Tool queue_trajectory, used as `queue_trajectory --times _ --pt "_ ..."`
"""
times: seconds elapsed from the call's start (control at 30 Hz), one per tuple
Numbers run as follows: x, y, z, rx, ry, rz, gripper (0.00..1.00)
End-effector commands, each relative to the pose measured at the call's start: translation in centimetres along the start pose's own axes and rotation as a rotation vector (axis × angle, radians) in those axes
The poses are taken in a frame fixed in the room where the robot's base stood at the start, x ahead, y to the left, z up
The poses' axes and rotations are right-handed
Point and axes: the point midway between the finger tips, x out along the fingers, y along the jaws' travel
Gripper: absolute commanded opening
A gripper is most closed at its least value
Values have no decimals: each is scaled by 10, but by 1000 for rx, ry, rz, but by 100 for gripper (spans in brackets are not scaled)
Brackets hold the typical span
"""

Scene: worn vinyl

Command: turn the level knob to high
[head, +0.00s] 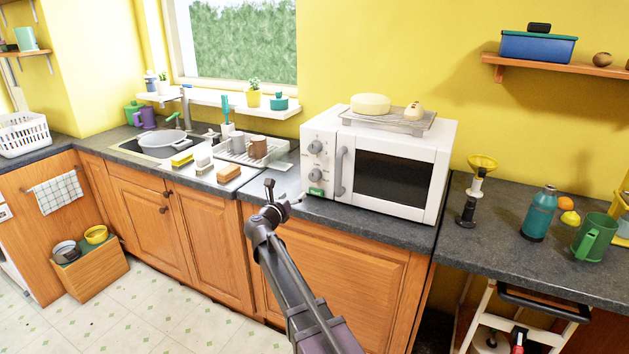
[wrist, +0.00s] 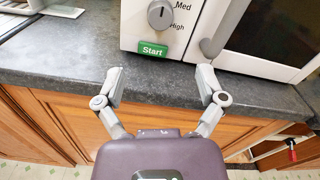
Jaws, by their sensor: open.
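The white microwave (head: 445,150) stands on the dark counter. Its left panel has an upper knob (head: 317,147) and a lower grey knob (head: 314,175) above a green Start button (head: 316,191). In the wrist view the lower knob (wrist: 159,14) is at the top edge, with "Med" and "High" printed to its right; its exact pointer direction is unclear. The Start button (wrist: 153,50) is just below it. My gripper (wrist: 159,75) is open and empty, its fingers apart below the knob, in front of the counter edge. In the head view my gripper (head: 284,195) is left of and below the panel.
The grey door handle (head: 341,171) is close to the right of the knobs. A rack (head: 389,121) with a yellow round item sits on the microwave. A sponge tray and dish rack (head: 245,152) lie to the left. The counter strip before the microwave is clear.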

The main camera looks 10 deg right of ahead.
Motion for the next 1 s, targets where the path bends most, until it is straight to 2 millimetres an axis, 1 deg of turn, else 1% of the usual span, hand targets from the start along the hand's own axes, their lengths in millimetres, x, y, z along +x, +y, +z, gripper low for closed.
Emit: queue_trajectory --times 0.33,0.53,0.67,1.0 --pt "2 -1 0 3 2 -2 89" --pt "12 -1 0 4 3 -2 89" --pt "25 0 0 5 3 -3 89" --pt "76 -1 -1 5 3 -4 89"
